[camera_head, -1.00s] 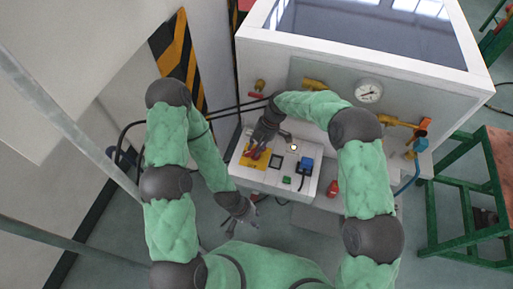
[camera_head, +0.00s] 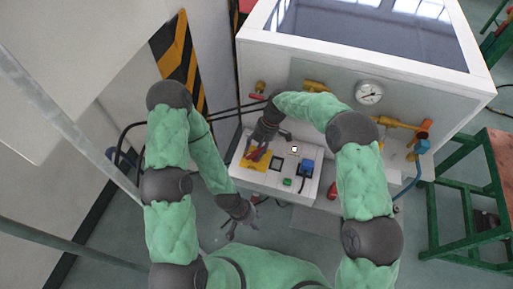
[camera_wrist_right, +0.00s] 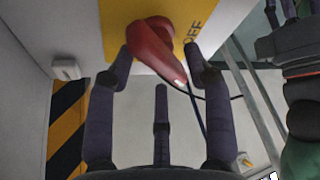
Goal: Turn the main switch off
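The main switch is a red handle (camera_head: 257,154) on a yellow plate (camera_head: 246,162) at the left of the white control panel. In the right wrist view the red handle (camera_wrist_right: 155,48) lies slantwise, its end towards the lettering "OFF" on the yellow plate (camera_wrist_right: 185,15). My right gripper (camera_head: 270,140) is at the switch. In the wrist view its fingers (camera_wrist_right: 158,72) are spread apart on both sides of the handle; whether a finger touches it I cannot tell. My left gripper (camera_head: 240,218) is open and empty, below and left of the panel.
The control panel (camera_head: 272,181) also bears a green button (camera_head: 287,182), a blue socket (camera_head: 306,167) and a small lamp (camera_head: 294,149). The white generator housing (camera_head: 345,52) with a gauge (camera_head: 369,92) stands behind. A green-framed table (camera_head: 470,240) is at right.

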